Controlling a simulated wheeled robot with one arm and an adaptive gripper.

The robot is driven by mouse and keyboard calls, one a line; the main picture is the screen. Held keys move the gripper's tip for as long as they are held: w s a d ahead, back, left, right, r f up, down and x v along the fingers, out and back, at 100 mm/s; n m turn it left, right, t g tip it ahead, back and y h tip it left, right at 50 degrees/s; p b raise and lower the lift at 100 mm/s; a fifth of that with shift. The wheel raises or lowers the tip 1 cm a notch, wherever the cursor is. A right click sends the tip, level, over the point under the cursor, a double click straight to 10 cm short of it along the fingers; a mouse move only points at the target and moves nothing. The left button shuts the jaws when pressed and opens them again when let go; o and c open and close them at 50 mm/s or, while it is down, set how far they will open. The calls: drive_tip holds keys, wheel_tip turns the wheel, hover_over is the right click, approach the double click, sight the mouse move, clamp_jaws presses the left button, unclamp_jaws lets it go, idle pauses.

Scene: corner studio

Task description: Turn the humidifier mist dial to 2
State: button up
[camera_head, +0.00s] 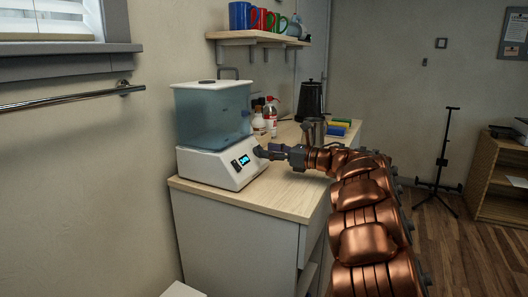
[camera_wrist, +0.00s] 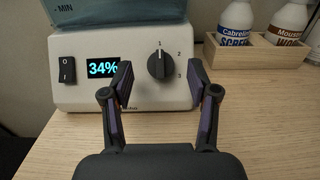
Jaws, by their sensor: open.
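The humidifier (camera_head: 217,170) has a white base and a translucent blue tank, and stands at the left end of the counter. In the wrist view its base front (camera_wrist: 75,96) carries a black mist dial (camera_wrist: 159,66), with the marks 1, 2 and 3 around its right side. The dial's white pointer line appears to aim at 1, at the top. A display (camera_wrist: 102,69) reads 34%. My gripper (camera_wrist: 160,85) is open, its two fingers to the left and right of the dial and nearer the camera. I see no contact with the dial. In the head view my gripper (camera_head: 268,152) is at the base's front right.
A black rocker switch (camera_wrist: 67,70) sits left of the display. A wooden holder (camera_wrist: 262,57) with bottles stands right of the humidifier. The counter (camera_head: 268,200) in front is clear.

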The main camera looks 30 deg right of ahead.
drive_tip(key=shift+x, duration=1.05)
clamp_jaws()
